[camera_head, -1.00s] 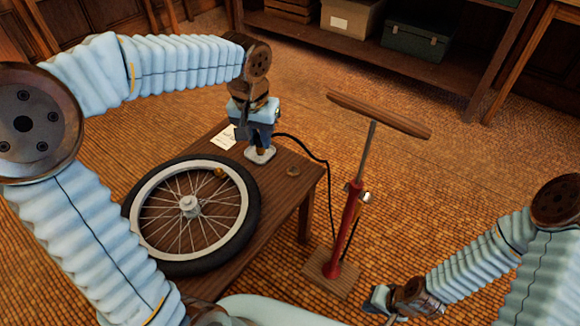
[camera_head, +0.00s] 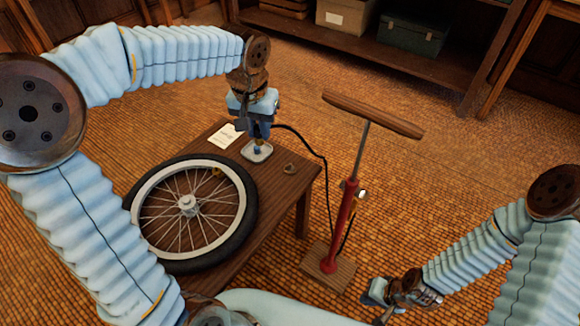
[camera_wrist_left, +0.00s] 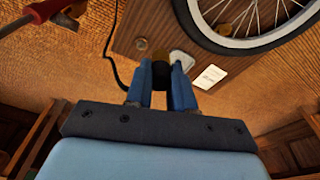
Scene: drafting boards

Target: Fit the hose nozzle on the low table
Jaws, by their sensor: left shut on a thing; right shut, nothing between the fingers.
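My left gripper (camera_head: 257,144) points down over the far end of the low table (camera_head: 278,205). It is shut on the hose nozzle, a dark piece with a brass end (camera_wrist_left: 160,62), seen between the blue fingers in the left wrist view. The fingers mostly hide the nozzle in the head view. A pale dish (camera_head: 257,152) lies on the table just below the fingertips; I cannot tell whether the nozzle touches it. A spoked bicycle wheel (camera_head: 245,225) lies flat nearby, with a small brass piece (camera_head: 217,172) at its rim. My right gripper (camera_head: 376,300) is shut and empty, low at the right.
A red floor pump (camera_head: 341,229) with a wooden T-handle (camera_head: 373,114) stands right of the table; its black hose (camera_head: 322,160) runs to my left gripper. A white paper (camera_head: 226,136) and a small brown ring (camera_head: 290,168) lie on the table. A shelf with boxes stands behind.

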